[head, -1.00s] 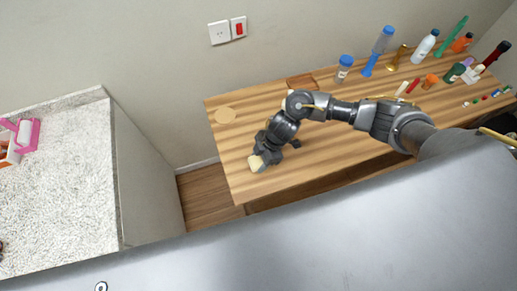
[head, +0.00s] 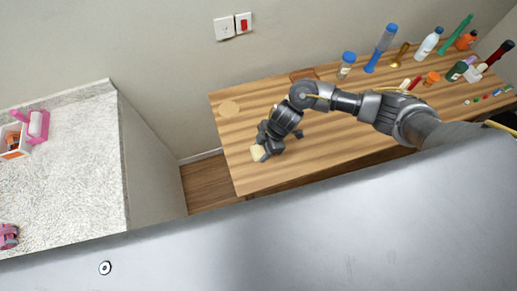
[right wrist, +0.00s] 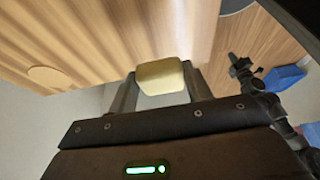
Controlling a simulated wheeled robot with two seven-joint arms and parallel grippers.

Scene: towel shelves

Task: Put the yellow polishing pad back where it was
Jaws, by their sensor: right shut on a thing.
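The yellow polishing pad (head: 257,153) is a small pale yellow block at the left end of the wooden table (head: 330,140) in the head view. My right gripper (head: 261,148) is shut on it. In the right wrist view the pad (right wrist: 160,76) sits between the two fingers (right wrist: 160,90). Whether the pad touches the tabletop is hard to tell. A pale round disc (head: 229,108) lies flat near the table's back left corner, apart from the gripper. My left gripper is not in view.
Several bottles and small items, such as a blue-capped jar (head: 347,64) and a white bottle (head: 428,42), stand along the table's back right. A speckled counter (head: 70,170) is at the left, across a floor gap. The table's left part is mostly clear.

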